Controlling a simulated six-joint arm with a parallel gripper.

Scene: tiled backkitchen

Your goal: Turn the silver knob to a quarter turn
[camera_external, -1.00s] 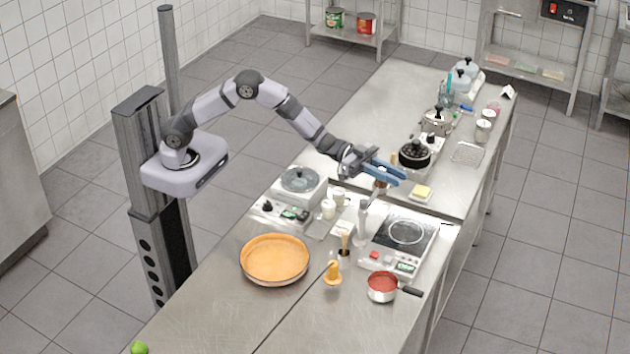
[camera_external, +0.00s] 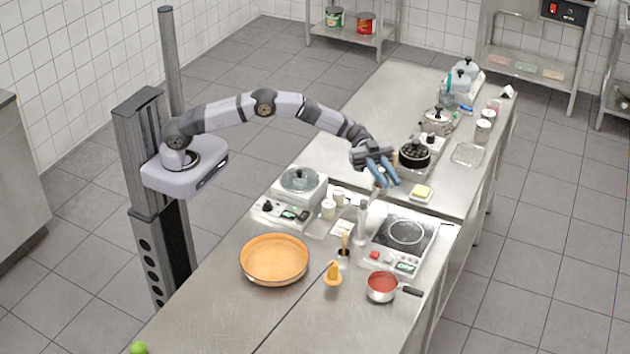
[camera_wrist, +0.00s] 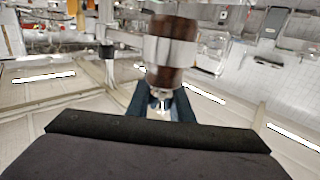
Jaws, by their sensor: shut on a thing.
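A mill-like cylinder (camera_wrist: 172,50) with dark brown wood and a broad silver band fills the upper middle of the wrist view. A small silver knob (camera_wrist: 160,104) shows at its near end, between my two blue fingers. My gripper (camera_wrist: 160,110) appears shut on this knob, with the cylinder beyond the fingertips. In the external view my gripper (camera_external: 385,177) is over the counter, behind the tall silver tap-like post (camera_external: 362,222). Its fingers slant down to the right and largely hide the cylinder. The knob's turn angle cannot be read.
A black pot (camera_external: 415,154) and a yellow block on a dish (camera_external: 421,192) stand close to the gripper's right. A hotplate (camera_external: 405,233), a saucepan (camera_external: 382,287) and a wide orange pan (camera_external: 274,260) are nearer the front. Bare counter lies behind the gripper.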

